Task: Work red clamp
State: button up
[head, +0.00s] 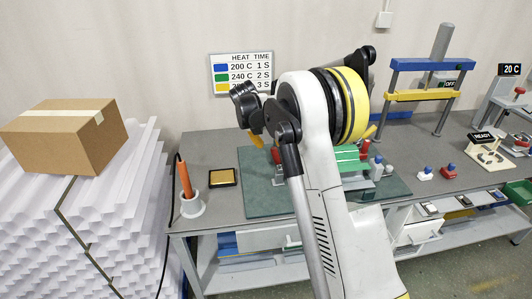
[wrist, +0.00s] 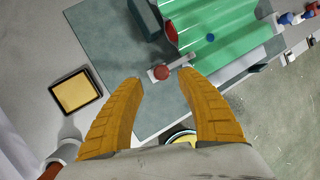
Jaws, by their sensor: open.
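In the wrist view, a red ball knob (wrist: 161,72) sits on a grey clamp bar beside the near left corner of the green corrugated sheet (wrist: 225,40). Another red part (wrist: 171,32) shows at the sheet's left edge. My gripper (wrist: 160,80) is open and empty, its orange fingers spread with the knob seen between their tips; the height gap cannot be told. In the head view, red parts of the clamps show left (head: 277,155) and right (head: 365,147) of my arm, near the green sheet (head: 347,155). My arm hides much of the fixture and most of the gripper there.
A teal mat (head: 262,198) lies under the fixture. A yellow pad (head: 222,178) and an orange-handled tool in a white holder (head: 191,205) stand left. Blue-and-red buttons (head: 425,173) and a press frame (head: 430,95) stand right. A heat-time chart (head: 232,72) hangs behind.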

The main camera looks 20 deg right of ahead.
aim_at(277, 157)
jog(key=b+x, duration=0.3)
jog(key=x, duration=0.7)
jog(key=shift+d+f, duration=0.15)
jog(key=shift+f, duration=0.15)
jog(key=shift+c, duration=0.2)
grip_shut()
